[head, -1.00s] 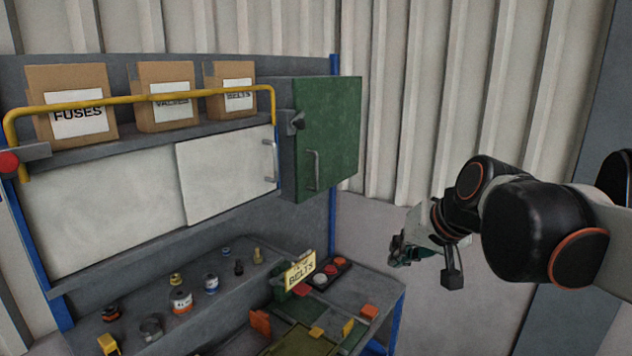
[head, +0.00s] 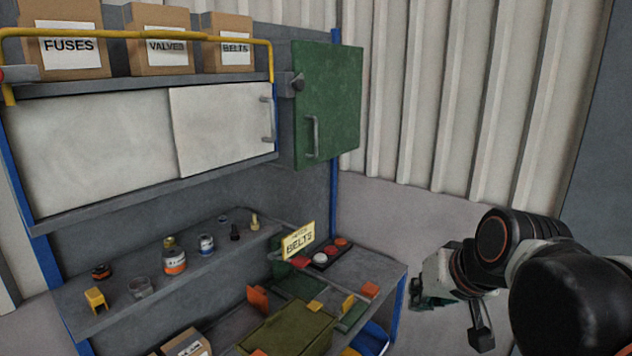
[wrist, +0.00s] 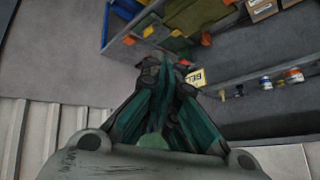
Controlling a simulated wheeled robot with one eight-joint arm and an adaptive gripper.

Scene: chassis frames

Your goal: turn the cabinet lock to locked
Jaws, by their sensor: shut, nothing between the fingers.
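The small cabinet with a green door (head: 328,105) hangs at the right end of the workbench's back panel, with an upright grey handle (head: 313,137) low on its door. A dark lock knob (head: 297,83) sits at the door's upper left edge. It is small in the head view, and I cannot tell its setting. My gripper (head: 418,298) is well below and to the right of the cabinet, apart from it. In the wrist view my gripper's teal fingers (wrist: 166,65) are shut and empty. The lock does not show in the wrist view.
A yellow rail (head: 140,34) runs before boxes on the upper shelf. White sliding doors (head: 90,140) are left of the cabinet. The space before the corrugated wall (head: 440,100) looks clear.

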